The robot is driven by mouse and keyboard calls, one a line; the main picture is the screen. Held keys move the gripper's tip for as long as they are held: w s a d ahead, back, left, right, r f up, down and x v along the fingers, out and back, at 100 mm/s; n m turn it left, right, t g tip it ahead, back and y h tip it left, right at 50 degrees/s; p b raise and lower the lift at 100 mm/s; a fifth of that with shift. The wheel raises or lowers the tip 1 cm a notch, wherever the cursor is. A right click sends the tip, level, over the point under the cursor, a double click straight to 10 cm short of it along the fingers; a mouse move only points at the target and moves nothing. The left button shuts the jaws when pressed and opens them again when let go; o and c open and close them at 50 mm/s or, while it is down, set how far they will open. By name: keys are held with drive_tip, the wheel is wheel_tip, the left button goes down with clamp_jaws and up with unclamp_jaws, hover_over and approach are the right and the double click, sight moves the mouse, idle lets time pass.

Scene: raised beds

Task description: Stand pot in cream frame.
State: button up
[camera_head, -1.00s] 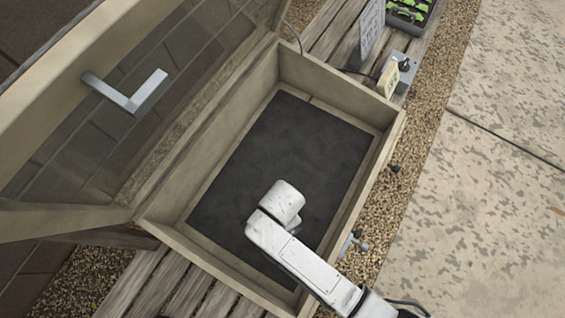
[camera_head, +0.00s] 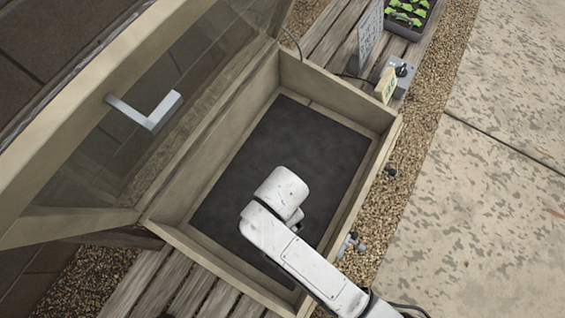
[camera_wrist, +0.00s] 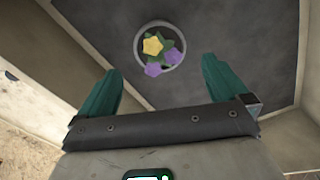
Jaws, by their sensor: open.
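The cream frame (camera_head: 183,243) is a wooden box with its glazed lid (camera_head: 75,194) swung up to the left and a dark mat (camera_head: 303,139) on its floor. In the wrist view, a round pot (camera_wrist: 142,45) of yellow and purple flowers appears upright, seen from above against the dark mat (camera_wrist: 240,40). My gripper (camera_wrist: 158,65) is open, its teal fingers spread to either side below the pot in the picture, with nothing between them. In the head view my arm reaches over the frame's near right wall and hides the gripper and pot.
A metal handle (camera_head: 146,111) sticks out from the lid. Beyond the frame are a sign (camera_head: 370,38), a grey control box (camera_head: 401,75) and a seedling tray (camera_head: 412,18). A small tap-like fitting (camera_head: 351,244) sits by the right wall. Bare mat shows beyond my arm.

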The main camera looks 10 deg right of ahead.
drive_tip(key=shift+r, duration=0.6)
drive_tip(key=s+d+r+n, duration=0.2)
drive_tip(key=d+n, duration=0.2)
drive_tip(key=d, duration=0.4)
drive_tip(key=s+d+r+n, duration=0.2)
drive_tip(key=s+d+n, duration=0.1)
drive_tip(key=d, duration=0.6)
drive_tip(key=s+d+r+n+t, duration=0.1)
drive_tip(key=d+n, duration=0.3)
drive_tip(key=d, duration=0.4)
drive_tip(key=shift+s+d+r+n, duration=0.15)
drive_tip(key=shift+s+r+n, duration=0.15)
drive_tip(key=shift+s+r, duration=0.45)
drive_tip(key=shift+s+f, duration=0.1)
drive_tip(key=shift+f, duration=0.1)
